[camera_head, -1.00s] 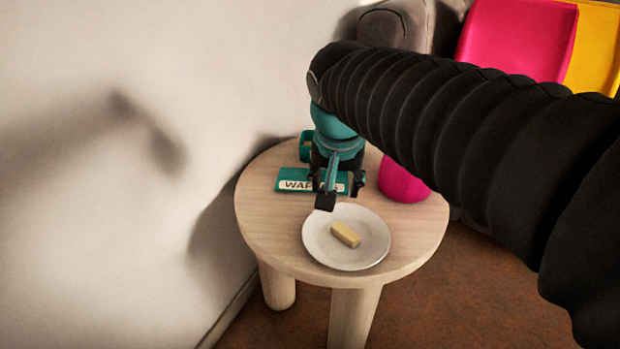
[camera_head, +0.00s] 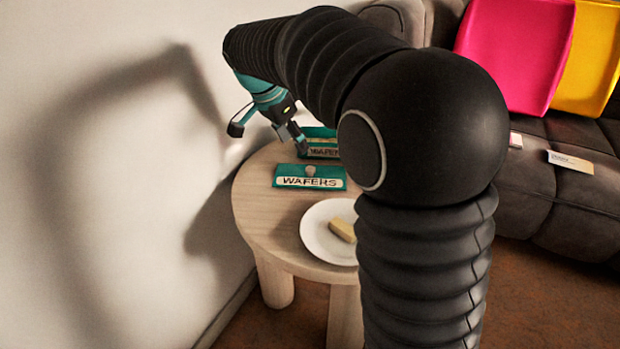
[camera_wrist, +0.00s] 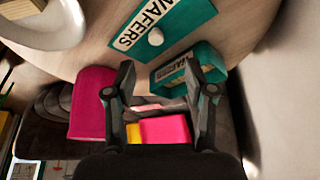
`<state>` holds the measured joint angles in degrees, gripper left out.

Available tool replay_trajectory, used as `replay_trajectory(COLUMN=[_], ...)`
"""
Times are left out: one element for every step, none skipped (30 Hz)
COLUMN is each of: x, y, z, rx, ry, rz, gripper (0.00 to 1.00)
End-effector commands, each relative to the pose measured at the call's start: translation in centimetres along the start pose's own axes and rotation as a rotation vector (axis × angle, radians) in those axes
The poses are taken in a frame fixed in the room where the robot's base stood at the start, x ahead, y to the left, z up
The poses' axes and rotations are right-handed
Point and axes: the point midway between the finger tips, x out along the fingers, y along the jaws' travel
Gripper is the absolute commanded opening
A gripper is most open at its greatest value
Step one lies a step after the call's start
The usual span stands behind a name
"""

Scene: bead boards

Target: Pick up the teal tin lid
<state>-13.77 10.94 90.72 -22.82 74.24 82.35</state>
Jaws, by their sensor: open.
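The teal tin lid (camera_head: 296,183), with a WAFERS label and a small pale knob, lies flat on the round wooden table. It also shows in the wrist view (camera_wrist: 181,18) at the top. The teal tin (camera_head: 318,133), also labelled WAFERS, stands just behind it; the wrist view shows it (camera_wrist: 215,60) partly behind my finger. My gripper (camera_head: 268,134) is open and empty, raised to the left of the tin and apart from the lid, near the wall. In the wrist view my gripper (camera_wrist: 158,70) has its fingers spread, with the lid beyond the fingertips.
A white plate (camera_head: 316,240) with a yellowish block (camera_head: 342,230) is at the table's (camera_head: 262,225) front, partly hidden by my arm. The wall (camera_head: 80,200) is close on the left; a grey sofa (camera_head: 540,200) stands right.

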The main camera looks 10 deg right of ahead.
Motion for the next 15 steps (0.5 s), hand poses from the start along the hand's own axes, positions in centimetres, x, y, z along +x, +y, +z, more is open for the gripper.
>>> replay_trajectory(x=[1.2,1.7,2.3,2.8,3.2,3.6,3.9,4.1,4.3,4.5,4.6,4.7,4.8,4.9,5.2], y=[0.1,0.1,0.1,0.1,0.1,0.1,0.1,0.1,0.1,0.1,0.1,0.1,0.1,0.1,0.2], z=[0.1,0.1,0.1,0.0,0.0,0.0,0.0,0.0,0.0,0.0,0.0,0.0,0.0,0.0,-0.1], rx=[0.0,-0.001,-0.001,-0.001,0.0,0.0,-0.001,-0.001,-0.001,-0.001,-0.001,-0.001,-0.002,-0.002,-0.002], ry=[-0.001,-0.001,0.0,0.0,0.0,0.0,0.0,0.0,0.0,0.0,0.0,0.0,0.0,0.0,0.0], rz=[0.003,0.003,0.002,0.001,0.002,0.002,0.0,0.0,0.0,0.0,0.0,0.0,0.0,0.0,0.0], gripper=[0.54,0.54,0.54,0.54,0.54,0.54,0.54,0.54,0.54,0.54,0.54,0.54,0.54,0.54,0.54])
